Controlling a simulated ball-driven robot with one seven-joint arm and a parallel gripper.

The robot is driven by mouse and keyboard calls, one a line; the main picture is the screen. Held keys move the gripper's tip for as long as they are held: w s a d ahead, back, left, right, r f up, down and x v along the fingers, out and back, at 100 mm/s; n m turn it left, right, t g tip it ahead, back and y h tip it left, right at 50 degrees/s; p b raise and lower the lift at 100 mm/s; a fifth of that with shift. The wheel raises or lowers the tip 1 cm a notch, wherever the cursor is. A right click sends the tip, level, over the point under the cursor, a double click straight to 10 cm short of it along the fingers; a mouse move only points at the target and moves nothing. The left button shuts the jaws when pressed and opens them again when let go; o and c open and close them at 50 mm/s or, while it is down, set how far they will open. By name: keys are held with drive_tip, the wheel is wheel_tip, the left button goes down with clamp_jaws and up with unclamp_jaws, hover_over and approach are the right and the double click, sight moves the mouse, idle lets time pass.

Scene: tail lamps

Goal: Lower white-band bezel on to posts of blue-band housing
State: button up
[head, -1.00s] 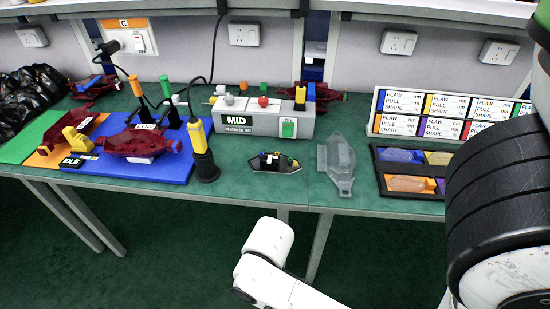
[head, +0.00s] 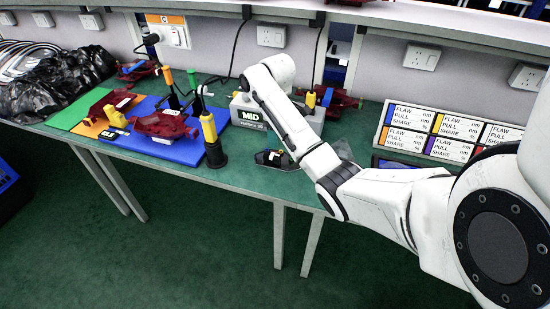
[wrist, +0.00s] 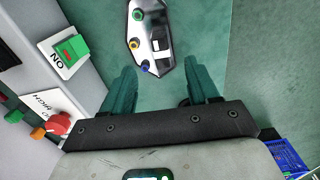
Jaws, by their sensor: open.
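My gripper (wrist: 162,80) is open and empty in the wrist view, its two teal fingers apart over the green bench. A dark plate with a silver middle (wrist: 150,38), blue and yellow round posts and a white block lies just beyond the fingertips, not between them. I cannot tell which are the white-band bezel and blue-band housing.
A yellow-and-black tool stands upright (head: 211,140). A label board (head: 440,130) stands at right.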

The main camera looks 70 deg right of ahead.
hover_over(276, 156)
wheel_tip(276, 156, down, 5)
drive_tip(key=shift+s+f, duration=0.1)
drive_tip(key=shift+s, duration=0.05)
drive_tip(key=shift+f, duration=2.7)
drive_tip(key=c, duration=1.1)
